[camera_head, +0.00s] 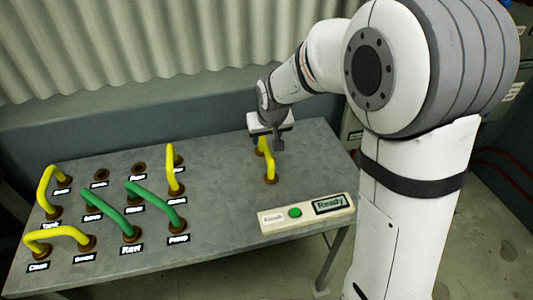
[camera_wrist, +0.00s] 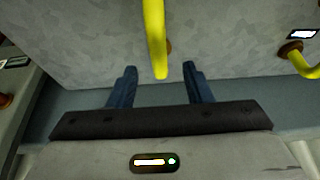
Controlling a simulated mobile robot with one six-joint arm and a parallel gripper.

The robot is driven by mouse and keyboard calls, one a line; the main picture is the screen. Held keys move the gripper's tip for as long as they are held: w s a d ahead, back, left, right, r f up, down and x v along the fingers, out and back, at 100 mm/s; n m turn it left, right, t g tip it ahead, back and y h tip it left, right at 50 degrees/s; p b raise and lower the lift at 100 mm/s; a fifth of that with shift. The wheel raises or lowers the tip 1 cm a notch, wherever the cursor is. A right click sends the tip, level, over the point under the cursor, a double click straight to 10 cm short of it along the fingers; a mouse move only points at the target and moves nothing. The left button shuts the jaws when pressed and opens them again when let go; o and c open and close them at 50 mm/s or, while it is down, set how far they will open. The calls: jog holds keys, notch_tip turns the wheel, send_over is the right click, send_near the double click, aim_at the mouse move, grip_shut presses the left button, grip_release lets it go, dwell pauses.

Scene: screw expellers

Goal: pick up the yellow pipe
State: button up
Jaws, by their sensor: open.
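A bent yellow pipe (camera_head: 270,160) stands apart from the other pipes, at the right part of the grey table, with a brown fitting at its lower end. My gripper (camera_head: 279,143) is just above and beside its top end. In the wrist view, the yellow pipe (camera_wrist: 154,38) comes down from the top edge, and its near end lies in line with the gap between the two blue-grey fingers of my gripper (camera_wrist: 159,70). The fingers are spread apart with nothing held. I cannot tell how far above the pipe they are.
Other yellow pipes (camera_head: 48,188) and two green pipes (camera_head: 157,204) sit in labelled sockets on the left of the table (camera_head: 225,180). A control box (camera_head: 305,213) with a green button and a "Ready" screen lies at the front right. A corrugated wall is behind.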

aim_at(266, 145)
jog(key=x, duration=0.5)
jog(key=shift+d+f, duration=0.1)
jog(key=shift+f, duration=0.25)
jog(key=shift+s+f, duration=0.1)
jog(key=shift+f, duration=0.15)
jog(key=shift+c, duration=0.3)
grip_shut()
dwell(0.5)
